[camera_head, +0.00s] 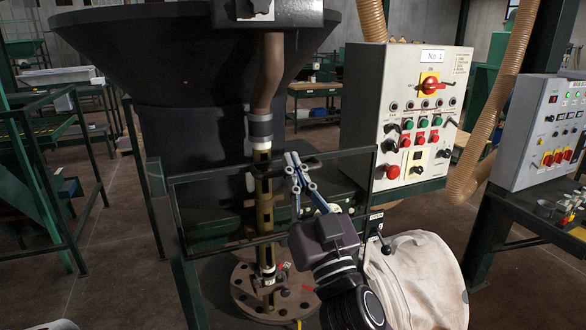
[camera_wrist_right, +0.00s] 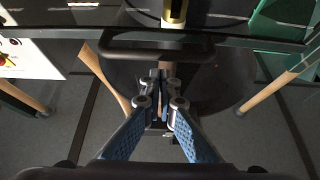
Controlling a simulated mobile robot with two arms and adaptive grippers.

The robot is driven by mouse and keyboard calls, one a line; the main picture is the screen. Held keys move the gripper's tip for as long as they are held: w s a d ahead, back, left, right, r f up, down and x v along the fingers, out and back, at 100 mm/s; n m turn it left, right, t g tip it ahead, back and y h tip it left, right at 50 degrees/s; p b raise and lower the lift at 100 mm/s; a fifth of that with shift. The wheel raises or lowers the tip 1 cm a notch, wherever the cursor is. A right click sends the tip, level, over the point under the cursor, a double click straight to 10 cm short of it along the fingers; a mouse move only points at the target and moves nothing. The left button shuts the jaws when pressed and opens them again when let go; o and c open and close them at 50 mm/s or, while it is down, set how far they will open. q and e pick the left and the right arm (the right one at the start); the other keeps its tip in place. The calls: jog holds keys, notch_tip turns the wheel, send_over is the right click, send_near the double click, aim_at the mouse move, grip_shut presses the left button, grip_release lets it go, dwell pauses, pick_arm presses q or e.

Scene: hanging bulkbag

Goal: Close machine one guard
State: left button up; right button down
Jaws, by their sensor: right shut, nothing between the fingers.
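The machine guard appears as a dark-framed clear panel (camera_head: 215,172) in front of the brass-coloured pipe, below the big dark hopper. I cannot tell whether it is fully closed. My right gripper (camera_head: 293,163) is in front of the panel's right half, fingers pointing up and away, shut and empty. In the right wrist view, the blue-padded fingers (camera_wrist_right: 161,88) are together just below a dark bar handle (camera_wrist_right: 150,50). The fingertips overlap the handle region in the picture; contact is unclear. My left gripper is not in view.
A control box marked No. 1 (camera_head: 408,115) stands right of the guard, with a second grey control box (camera_head: 545,130) farther right. A pale bulk bag (camera_head: 415,280) is beside my right arm. A round flanged base (camera_head: 250,300) is below the guard. Green railings (camera_head: 50,160) stand at left.

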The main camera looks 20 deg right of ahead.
jog(key=shift+f, duration=0.65)
notch_tip(320, 180, down, 20)
jog(key=b, duration=1.8)
jog(key=shift+r, duration=0.15)
